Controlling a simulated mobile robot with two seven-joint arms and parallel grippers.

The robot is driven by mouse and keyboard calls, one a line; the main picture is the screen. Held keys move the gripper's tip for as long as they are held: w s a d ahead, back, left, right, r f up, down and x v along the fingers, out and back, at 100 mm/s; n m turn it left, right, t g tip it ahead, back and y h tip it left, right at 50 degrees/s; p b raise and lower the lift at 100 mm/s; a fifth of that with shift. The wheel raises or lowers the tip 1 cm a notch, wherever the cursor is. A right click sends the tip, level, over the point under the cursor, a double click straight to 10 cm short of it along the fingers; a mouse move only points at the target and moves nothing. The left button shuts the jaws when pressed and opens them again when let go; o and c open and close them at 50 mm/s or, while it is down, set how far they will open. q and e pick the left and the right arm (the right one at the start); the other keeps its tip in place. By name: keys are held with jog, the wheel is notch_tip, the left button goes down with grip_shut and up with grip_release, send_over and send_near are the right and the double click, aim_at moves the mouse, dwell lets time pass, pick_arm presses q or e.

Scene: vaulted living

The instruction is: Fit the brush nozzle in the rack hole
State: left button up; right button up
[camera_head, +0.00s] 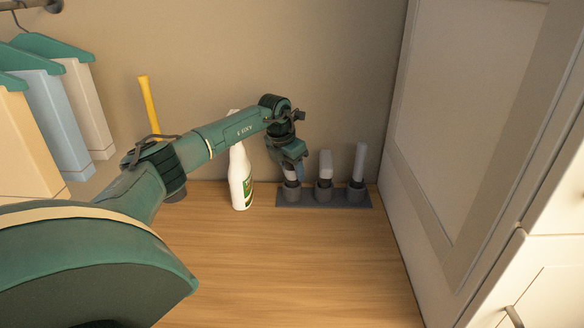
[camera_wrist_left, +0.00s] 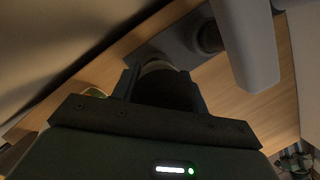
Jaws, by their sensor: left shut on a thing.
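The dark grey rack (camera_head: 325,201) lies on the wooden surface by the wall, with three upright cups in a row. My left gripper (camera_head: 292,173) is above its left cup (camera_head: 291,190), pointing down. It is shut on the brush nozzle, whose pale part (camera_head: 291,178) shows just above the cup. In the wrist view my left gripper (camera_wrist_left: 160,88) has a finger on each side of the dark nozzle (camera_wrist_left: 166,88). Whether its lower end is inside the hole or only at its mouth is hidden. My right gripper is not in view.
A pale block-like nozzle (camera_head: 326,163) stands in the middle cup and a tall tube-like nozzle (camera_head: 359,162) in the right cup. A white spray bottle (camera_head: 240,180) stands left of the rack. A white cabinet (camera_head: 455,120) bounds the right. The front wood is clear.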

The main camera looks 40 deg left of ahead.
pick_arm(q)
jog(key=o, duration=1.1)
jog(key=shift+o, duration=0.2)
jog(key=b+v, duration=0.1)
jog(key=v, duration=1.2)
jog(key=shift+s, duration=0.1)
